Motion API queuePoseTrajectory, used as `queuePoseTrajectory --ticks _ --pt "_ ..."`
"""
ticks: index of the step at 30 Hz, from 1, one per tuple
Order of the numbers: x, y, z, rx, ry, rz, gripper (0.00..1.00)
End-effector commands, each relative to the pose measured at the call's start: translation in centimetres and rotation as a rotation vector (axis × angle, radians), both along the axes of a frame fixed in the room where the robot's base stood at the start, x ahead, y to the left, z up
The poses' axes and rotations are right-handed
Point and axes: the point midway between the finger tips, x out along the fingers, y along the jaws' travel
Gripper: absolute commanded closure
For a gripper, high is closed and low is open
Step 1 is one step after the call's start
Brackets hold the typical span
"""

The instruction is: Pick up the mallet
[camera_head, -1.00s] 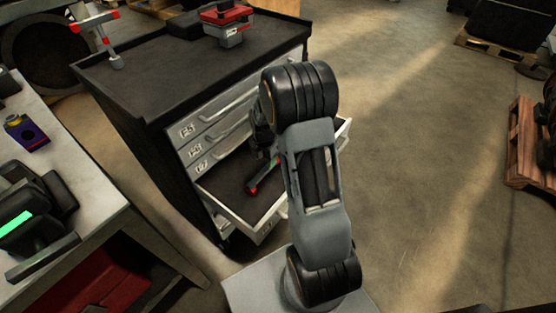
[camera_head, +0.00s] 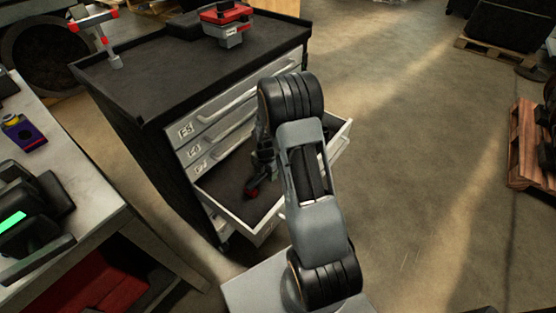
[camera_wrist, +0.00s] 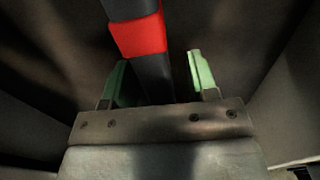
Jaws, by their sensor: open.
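The mallet (camera_head: 252,192) lies in the open drawer (camera_head: 213,190) of the tool cabinet. In the head view only its red end shows clearly, and my arm hides most of the rest. The wrist view shows its black shaft with a red band (camera_wrist: 140,37), running between the two green fingers. My gripper (camera_wrist: 159,62) is open, with a finger on each side of the shaft and gaps visible beside it. In the head view my gripper (camera_head: 262,172) is down at the drawer, partly hidden by my wrist.
The drawer walls are close around my gripper. The cabinet top (camera_head: 160,85) carries a red and grey box (camera_head: 228,22) and a red-tipped stand (camera_head: 100,35). A workbench (camera_head: 85,185) stands at left. The floor at right is clear up to the wooden pallets (camera_head: 525,145).

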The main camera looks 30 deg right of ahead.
Motion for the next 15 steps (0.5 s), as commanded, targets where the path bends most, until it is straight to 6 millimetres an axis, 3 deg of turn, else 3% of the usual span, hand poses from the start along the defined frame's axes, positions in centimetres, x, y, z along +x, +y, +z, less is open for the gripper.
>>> queuePoseTrajectory --ticks 2,15 --pt "0.01 0.01 0.03 0.0 0.0 0.0 0.47" --pt "-0.01 0.02 0.05 0.0 0.0 0.0 0.89"
